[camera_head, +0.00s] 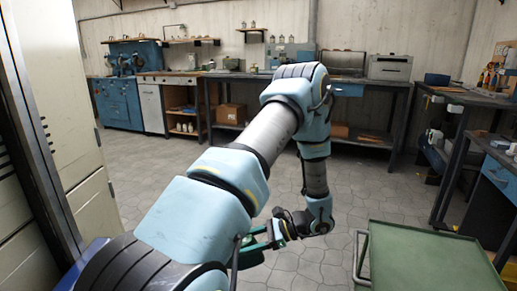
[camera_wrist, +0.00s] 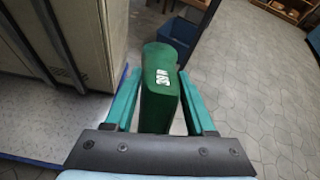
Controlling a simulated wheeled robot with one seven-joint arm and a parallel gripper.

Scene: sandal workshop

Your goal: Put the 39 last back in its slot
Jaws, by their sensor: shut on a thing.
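A green last (camera_wrist: 158,85) stands between the two teal fingers of my gripper (camera_wrist: 160,95) in the wrist view. My gripper is shut on it. A small white marking shows on its upper face; I cannot read it surely as 39. In the head view my gripper (camera_head: 262,242) is low, in front of my arm and over the floor, partly hidden by my arm. The last is hard to make out there. No slot for the last can be made out in either view.
Tall pale cabinets (camera_head: 75,120) stand close on the left. A green-topped cart (camera_head: 425,260) is at the lower right. A long workbench (camera_head: 345,80) runs along the back wall, and another bench (camera_head: 470,97) stands at right. The paved floor (camera_head: 150,170) between is open.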

